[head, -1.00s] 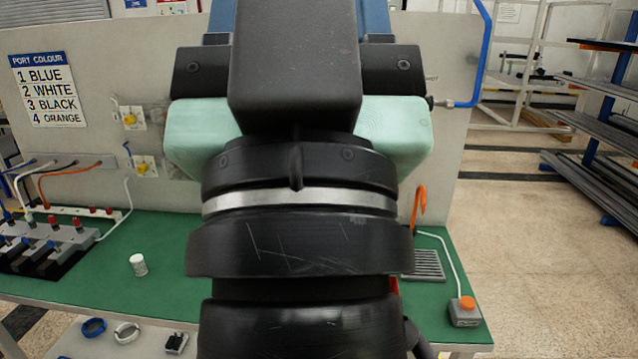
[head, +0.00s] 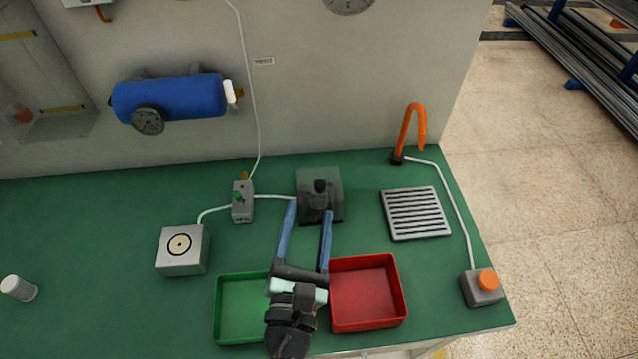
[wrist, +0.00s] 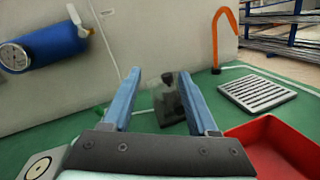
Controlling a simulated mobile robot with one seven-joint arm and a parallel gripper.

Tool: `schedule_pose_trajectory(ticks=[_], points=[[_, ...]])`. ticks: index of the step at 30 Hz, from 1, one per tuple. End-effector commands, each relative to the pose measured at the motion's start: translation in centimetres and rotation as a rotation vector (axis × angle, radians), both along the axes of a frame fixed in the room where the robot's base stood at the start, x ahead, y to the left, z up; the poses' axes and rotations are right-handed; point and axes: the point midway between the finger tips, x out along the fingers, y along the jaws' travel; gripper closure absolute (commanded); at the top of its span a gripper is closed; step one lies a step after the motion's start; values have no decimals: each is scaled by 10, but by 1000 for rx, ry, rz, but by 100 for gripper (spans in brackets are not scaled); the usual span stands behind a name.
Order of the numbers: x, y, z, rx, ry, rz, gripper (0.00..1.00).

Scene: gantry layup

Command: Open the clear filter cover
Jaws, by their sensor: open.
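A see-through grey box (head: 334,180) with a dark knobbed part (head: 320,188) inside stands on the green bench. It also shows in the wrist view (wrist: 158,94), between my fingers in the picture. A second clear panel (head: 60,85), with yellow strips, is on the wall at far left in the head view and is cut off by the edge. I cannot tell for sure which is the filter cover. My gripper (head: 310,210) is open and empty, its blue fingers pointing at the bench box. It also shows in the wrist view (wrist: 160,74). Contact cannot be told.
A green tray (head: 222,310) and a red tray (head: 402,300) flank my gripper. A valve block (head: 243,205), a grey target box (head: 182,262), a grille (head: 416,214), an orange hook (head: 410,130) and an orange-button box (head: 484,288) stand around. A blue tank (head: 180,98) hangs on the wall.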

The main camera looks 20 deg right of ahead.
Motion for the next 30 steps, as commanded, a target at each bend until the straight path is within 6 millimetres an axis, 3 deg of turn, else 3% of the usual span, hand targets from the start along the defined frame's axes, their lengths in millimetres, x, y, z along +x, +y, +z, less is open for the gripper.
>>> schedule_pose_trajectory(ticks=[1,3,8,24,30], points=[[-10,2,-20,-89,77,1,41],[-19,4,-35,-185,147,6,41],[-22,3,-46,-270,205,11,41],[58,-41,-44,-268,201,10,41],[80,-53,-45,-267,201,10,41]])
